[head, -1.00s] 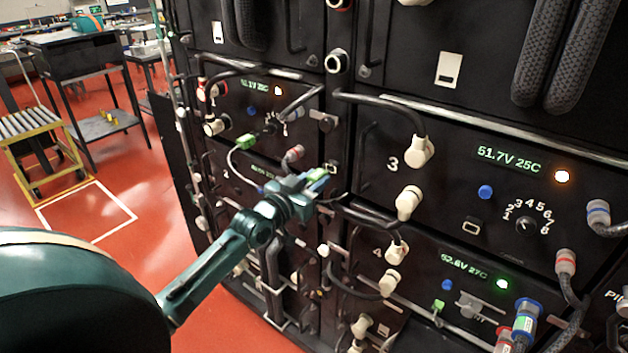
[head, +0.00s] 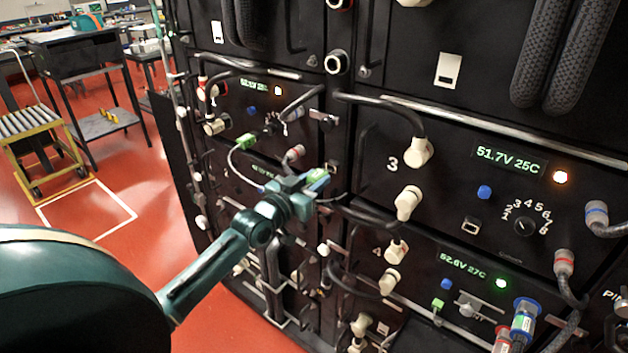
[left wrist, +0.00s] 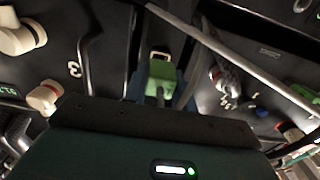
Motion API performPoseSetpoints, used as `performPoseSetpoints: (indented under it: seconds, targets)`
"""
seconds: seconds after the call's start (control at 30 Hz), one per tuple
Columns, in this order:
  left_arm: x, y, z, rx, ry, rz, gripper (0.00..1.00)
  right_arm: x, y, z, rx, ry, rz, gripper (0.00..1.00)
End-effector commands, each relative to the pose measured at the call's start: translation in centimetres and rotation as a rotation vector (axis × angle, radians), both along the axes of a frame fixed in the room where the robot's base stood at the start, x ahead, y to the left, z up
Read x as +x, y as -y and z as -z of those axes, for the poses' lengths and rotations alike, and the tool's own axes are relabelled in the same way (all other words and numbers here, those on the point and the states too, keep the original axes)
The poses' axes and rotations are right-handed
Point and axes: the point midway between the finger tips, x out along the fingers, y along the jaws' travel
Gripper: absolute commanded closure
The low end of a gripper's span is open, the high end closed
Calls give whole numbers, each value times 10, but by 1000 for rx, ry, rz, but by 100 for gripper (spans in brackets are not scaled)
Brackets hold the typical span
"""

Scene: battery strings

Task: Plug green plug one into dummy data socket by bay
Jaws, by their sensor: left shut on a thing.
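My left gripper (head: 308,183) is shut on a green plug (head: 318,177) in front of the dark cabinet, left of the bay marked 3. In the left wrist view the green plug (left wrist: 160,78) is between the fingers, with its cable trailing back toward the camera. A small pale-rimmed socket (left wrist: 160,55) shows just beyond the plug's far end. In the head view a small socket (head: 332,166) shows beside the plug. I cannot tell whether plug and socket touch. My right gripper is not in view.
Another green plug (head: 246,140) with a cable is on the left cabinet, and a further one (head: 438,304) is low on bay 4. White connectors (head: 418,152) and black cables stand out from the panels near the gripper. Open red floor lies to the left.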

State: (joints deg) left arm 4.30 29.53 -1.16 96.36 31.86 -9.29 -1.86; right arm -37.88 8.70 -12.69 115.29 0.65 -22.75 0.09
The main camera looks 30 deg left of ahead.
Motion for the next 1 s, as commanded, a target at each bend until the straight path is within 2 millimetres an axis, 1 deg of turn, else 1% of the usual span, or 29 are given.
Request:
performPoseSetpoints:
  seconds: [1.0]
  targets:
    - [25, 2, 0, 0, 2, 0, 100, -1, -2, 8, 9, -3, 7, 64]
